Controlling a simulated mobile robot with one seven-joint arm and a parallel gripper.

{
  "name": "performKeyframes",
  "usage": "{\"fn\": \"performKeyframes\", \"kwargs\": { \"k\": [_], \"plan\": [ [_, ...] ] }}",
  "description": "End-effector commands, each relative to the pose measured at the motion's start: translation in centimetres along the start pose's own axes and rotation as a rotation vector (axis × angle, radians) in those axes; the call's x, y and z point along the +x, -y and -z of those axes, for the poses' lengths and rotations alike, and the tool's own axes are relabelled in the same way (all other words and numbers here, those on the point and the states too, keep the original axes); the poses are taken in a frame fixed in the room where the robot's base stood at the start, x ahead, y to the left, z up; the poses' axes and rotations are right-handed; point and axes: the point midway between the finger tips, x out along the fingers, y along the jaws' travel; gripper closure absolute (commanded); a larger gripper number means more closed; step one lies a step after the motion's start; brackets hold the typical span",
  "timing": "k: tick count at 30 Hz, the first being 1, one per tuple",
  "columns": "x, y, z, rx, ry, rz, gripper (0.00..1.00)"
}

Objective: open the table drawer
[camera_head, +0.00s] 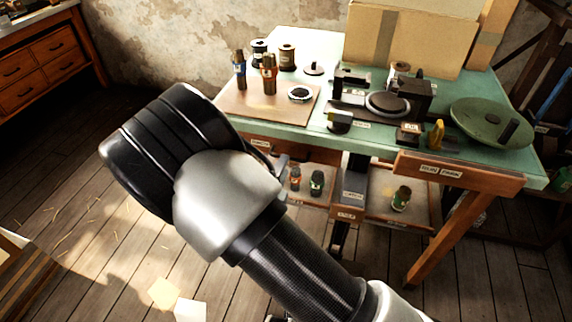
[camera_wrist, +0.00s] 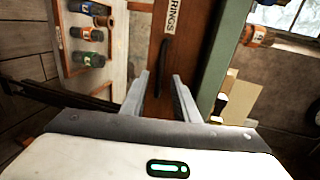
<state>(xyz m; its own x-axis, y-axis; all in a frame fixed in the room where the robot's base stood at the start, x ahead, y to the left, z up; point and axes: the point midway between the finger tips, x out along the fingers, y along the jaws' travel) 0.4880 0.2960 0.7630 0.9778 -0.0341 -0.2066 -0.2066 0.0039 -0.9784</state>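The table (camera_head: 440,150) has a green top and wooden drawer fronts. One front (camera_head: 458,172) with white labels shows on the right; another front with a small label (camera_head: 260,143) is partly hidden behind my arm on the left. In the wrist view a brown drawer front (camera_wrist: 182,50) has a label ending in "RINGS" and a dark bar handle (camera_wrist: 163,62). My gripper (camera_wrist: 160,76) is open, with one finger on each side of the handle's lower part in the picture. I cannot tell whether the fingers touch it. In the head view my arm mostly hides my gripper.
A lower shelf (camera_head: 375,207) under the table holds several small bottles or jars. The tabletop carries a black press (camera_head: 390,100), a green dish (camera_head: 490,122), spools and cardboard boxes (camera_head: 410,38). A wooden drawer cabinet (camera_head: 40,65) stands at the far left. Floor (camera_head: 110,250) is open at the left.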

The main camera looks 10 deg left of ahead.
Motion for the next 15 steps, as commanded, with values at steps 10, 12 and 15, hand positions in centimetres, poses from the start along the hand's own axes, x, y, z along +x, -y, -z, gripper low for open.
{"fn": "performKeyframes", "kwargs": {
  "k": [10, 12, 15],
  "plan": [
    [4.0, 0.0, 0.0, 0.001, 0.000, 0.000, 0.72],
    [4.1, 0.0, 0.0, 0.001, 0.001, 0.000, 0.72],
    [4.1, 0.0, 0.0, 0.000, 0.001, -0.001, 0.72]
  ]
}}
